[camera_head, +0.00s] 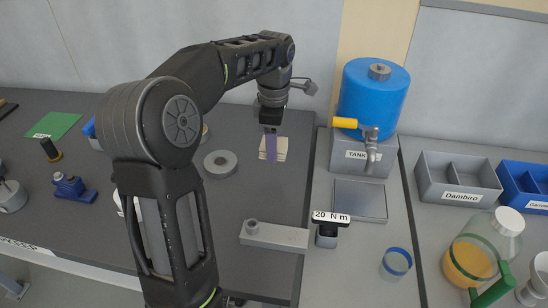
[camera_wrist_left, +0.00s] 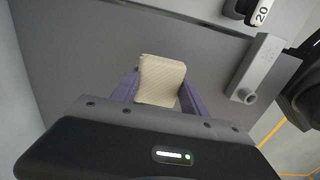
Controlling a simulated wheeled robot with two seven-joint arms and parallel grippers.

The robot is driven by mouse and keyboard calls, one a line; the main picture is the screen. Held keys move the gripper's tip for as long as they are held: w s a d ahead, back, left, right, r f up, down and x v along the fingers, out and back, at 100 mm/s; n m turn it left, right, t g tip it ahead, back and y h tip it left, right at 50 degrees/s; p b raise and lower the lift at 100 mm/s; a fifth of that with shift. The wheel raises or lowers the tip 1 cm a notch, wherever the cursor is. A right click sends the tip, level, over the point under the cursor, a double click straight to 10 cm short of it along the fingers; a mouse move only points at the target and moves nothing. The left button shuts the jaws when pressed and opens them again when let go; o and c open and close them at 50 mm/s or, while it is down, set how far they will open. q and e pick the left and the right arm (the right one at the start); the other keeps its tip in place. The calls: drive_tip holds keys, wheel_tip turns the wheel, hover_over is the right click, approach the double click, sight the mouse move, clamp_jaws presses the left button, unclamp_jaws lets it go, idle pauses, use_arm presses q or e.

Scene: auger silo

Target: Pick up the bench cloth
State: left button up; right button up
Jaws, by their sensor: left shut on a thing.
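The bench cloth (camera_head: 282,148) is a small cream, folded piece at the back right of the dark bench in the head view. My left gripper (camera_head: 270,150) points down over it, with its purple fingers at the cloth. In the left wrist view the cloth (camera_wrist_left: 161,78) shows between the two purple fingers (camera_wrist_left: 160,95), one on each side. The gripper is shut on the cloth. I cannot tell whether the cloth touches the bench or is slightly above it. My right gripper is not in view.
Left of the cloth lies a grey ring (camera_head: 220,164). In front is a grey bar with a knob (camera_head: 275,236). To the right stand a blue tank with a tap (camera_head: 372,95), a grey plate (camera_head: 360,200) and a 20 N m block (camera_head: 327,235). The dark bench around the cloth is clear.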

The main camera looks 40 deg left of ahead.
use_arm(q)
wheel_tip(320, 180, up, 2)
drive_tip(key=shift+r, duration=0.1)
idle(0.5)
